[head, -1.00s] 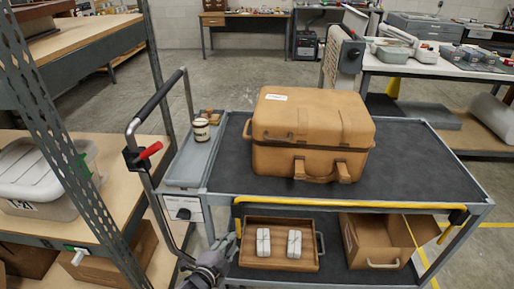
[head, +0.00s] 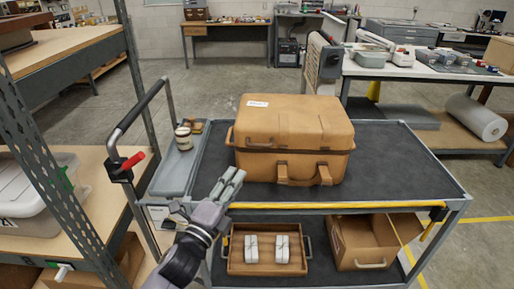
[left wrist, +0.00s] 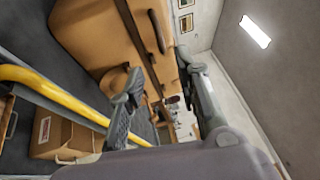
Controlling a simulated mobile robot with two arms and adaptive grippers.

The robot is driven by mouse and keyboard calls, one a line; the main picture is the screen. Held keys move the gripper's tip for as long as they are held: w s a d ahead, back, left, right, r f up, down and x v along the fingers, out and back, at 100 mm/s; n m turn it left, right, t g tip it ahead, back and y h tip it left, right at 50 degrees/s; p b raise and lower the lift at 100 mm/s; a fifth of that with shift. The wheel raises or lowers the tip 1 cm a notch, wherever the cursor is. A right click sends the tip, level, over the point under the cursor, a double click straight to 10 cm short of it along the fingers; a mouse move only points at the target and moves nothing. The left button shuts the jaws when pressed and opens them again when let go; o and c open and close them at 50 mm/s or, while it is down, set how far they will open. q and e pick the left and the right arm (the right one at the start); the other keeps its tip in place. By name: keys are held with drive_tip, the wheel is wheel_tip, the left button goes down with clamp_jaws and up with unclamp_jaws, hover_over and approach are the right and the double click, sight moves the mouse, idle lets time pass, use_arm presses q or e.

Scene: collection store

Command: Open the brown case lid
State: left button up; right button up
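The brown case (head: 296,122) stands upright on the cart's dark top shelf, lid closed. The case also fills the upper left of the left wrist view (left wrist: 92,38). My left gripper (head: 231,178) is in front of the case's lower left corner, near the cart's front edge, apart from the case. In the left wrist view its two fingers (left wrist: 158,66) are spread with nothing between them. My right gripper is not in view.
The cart (head: 400,170) has a yellow front bar (head: 340,205). Its lower shelf holds a wooden tray (head: 238,262) with white blocks and an open brown box (head: 362,245). A metal rack (head: 62,200) is at left.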

use_arm(q)
drive_tip(key=x, duration=1.3)
drive_tip(key=shift+w+d+p, duration=0.2)
drive_tip(key=shift+w+p, duration=0.05)
drive_tip(key=shift+p, duration=0.2)
drive_tip(key=shift+c, duration=0.3)
clamp_jaws()
